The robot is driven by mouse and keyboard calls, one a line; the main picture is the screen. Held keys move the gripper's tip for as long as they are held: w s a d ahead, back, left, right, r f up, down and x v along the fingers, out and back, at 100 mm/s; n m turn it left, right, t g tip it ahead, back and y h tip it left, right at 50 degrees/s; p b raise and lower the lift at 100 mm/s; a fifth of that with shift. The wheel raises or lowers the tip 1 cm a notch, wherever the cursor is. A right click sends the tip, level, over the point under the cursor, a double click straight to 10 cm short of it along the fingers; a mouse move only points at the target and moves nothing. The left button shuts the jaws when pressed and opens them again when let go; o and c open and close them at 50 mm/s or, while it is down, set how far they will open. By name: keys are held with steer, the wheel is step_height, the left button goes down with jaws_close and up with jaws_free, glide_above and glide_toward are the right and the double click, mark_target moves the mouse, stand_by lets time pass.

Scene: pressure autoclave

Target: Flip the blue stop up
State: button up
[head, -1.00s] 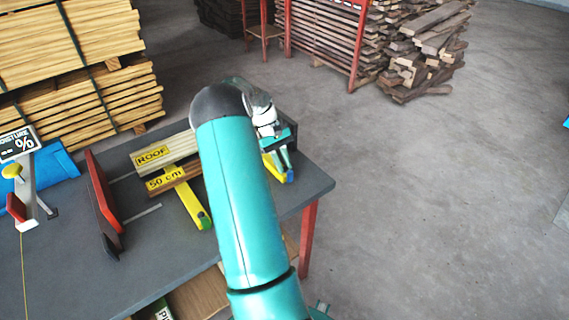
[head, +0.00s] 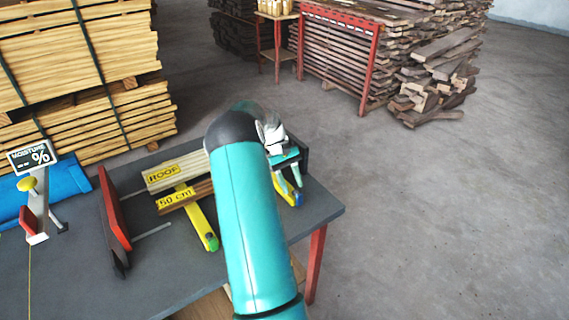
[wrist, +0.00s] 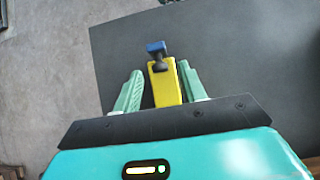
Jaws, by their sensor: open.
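The blue stop (wrist: 156,47) is a small blue block at the end of a yellow bar (wrist: 165,88), with a dark piece just below it. In the head view the blue stop (head: 299,199) shows at the bar's tip near the table's right end. My gripper (wrist: 159,70) is open, with one green finger on each side of the yellow bar. The blue stop lies just beyond the fingertips and between their lines. I cannot tell whether the fingers touch the bar. In the head view my gripper (head: 288,176) is over the bar and hides part of it.
A second yellow bar (head: 202,222) with a green end lies left of my arm, by boards marked ROOF (head: 163,174) and 50 cm (head: 177,199). A red upright plate (head: 115,212) and a moisture sign (head: 33,157) stand further left. Floor right of the table (head: 325,205) is clear.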

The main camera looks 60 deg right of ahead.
steer(key=v, duration=1.2)
steer(key=shift+r, duration=0.15)
steer(key=shift+w, duration=0.15)
steer(key=w+a+r+n+t+h, duration=0.1)
steer(key=w+a+r+t, duration=0.1)
steer(key=a+r, duration=0.5)
steer(key=w+a+r+n+t+h, duration=0.1)
steer(key=w+a+r+t, duration=0.2)
steer(key=a, duration=0.8)
steer(key=w+a+r+t+h, duration=0.1)
steer(key=w+a+r, duration=0.1)
steer(key=a+r, duration=0.55)
steer(key=s+a+f+n+t, duration=0.1)
steer(key=s+a, duration=0.3)
steer(key=a, duration=0.5)
steer(key=s+a+f+n+t, duration=0.1)
steer(key=s+a+t, duration=0.2)
steer(key=a, duration=0.6)
steer(key=s+a+f+n+t, duration=0.1)
steer(key=s+a, duration=0.4)
steer(key=a, duration=0.5)
steer(key=shift+f+t, duration=0.55)
steer(key=shift+t, duration=0.05)
steer(key=shift+s, duration=0.15)
